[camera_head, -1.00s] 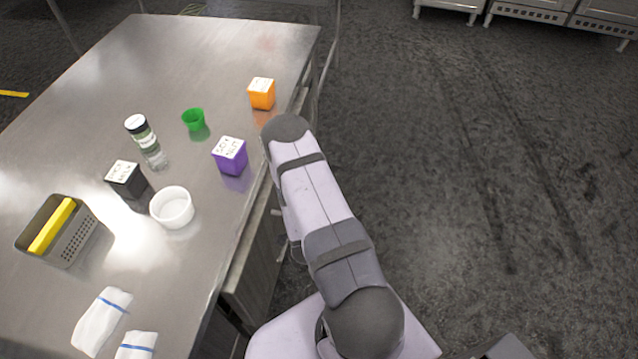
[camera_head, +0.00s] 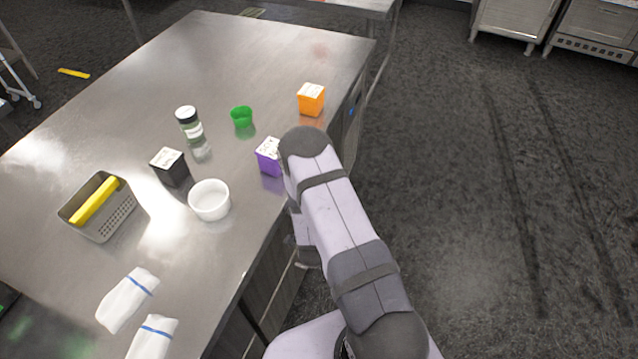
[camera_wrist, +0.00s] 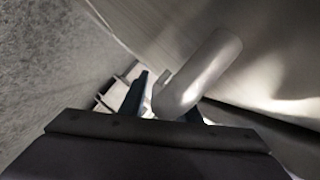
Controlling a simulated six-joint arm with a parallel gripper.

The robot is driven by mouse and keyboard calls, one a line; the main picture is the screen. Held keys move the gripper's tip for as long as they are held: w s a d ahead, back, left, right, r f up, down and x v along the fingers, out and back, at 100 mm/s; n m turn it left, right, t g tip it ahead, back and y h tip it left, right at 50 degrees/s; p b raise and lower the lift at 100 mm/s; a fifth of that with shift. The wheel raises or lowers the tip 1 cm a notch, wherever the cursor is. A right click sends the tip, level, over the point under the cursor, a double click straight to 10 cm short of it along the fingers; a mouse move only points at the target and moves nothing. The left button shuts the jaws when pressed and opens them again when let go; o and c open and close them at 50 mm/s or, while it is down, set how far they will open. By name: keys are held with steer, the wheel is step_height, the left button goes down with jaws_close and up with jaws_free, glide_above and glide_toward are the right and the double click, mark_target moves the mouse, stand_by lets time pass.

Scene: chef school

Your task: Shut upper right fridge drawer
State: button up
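The fridge unit (camera_head: 272,285) is under the steel table; its front is seen at a steep angle, and my arm covers part of it. In the wrist view, a round metal handle bar (camera_wrist: 205,68) runs diagonally in front of a smooth metal panel (camera_wrist: 275,45). My gripper (camera_wrist: 165,105) has its dark fingers apart, one on each side of the handle's lower end. A light gap shows between the left finger and the bar. How far any drawer stands out cannot be told. In the head view my gripper is hidden behind my arm.
On the table (camera_head: 250,60) stand a purple box (camera_head: 268,160), an orange box (camera_head: 311,100), a green cup (camera_head: 242,117), a jar (camera_head: 189,125), a black box (camera_head: 170,168), a white bowl (camera_head: 209,200), a grey basket (camera_head: 98,207) and folded cloths (camera_head: 128,298). Floor to the right is clear.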

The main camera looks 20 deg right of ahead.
steer(key=b+v, duration=0.1)
steer(key=v, duration=0.6)
steer(key=shift+s, duration=0.15)
stand_by(0.3)
steer(key=shift+r, duration=0.1)
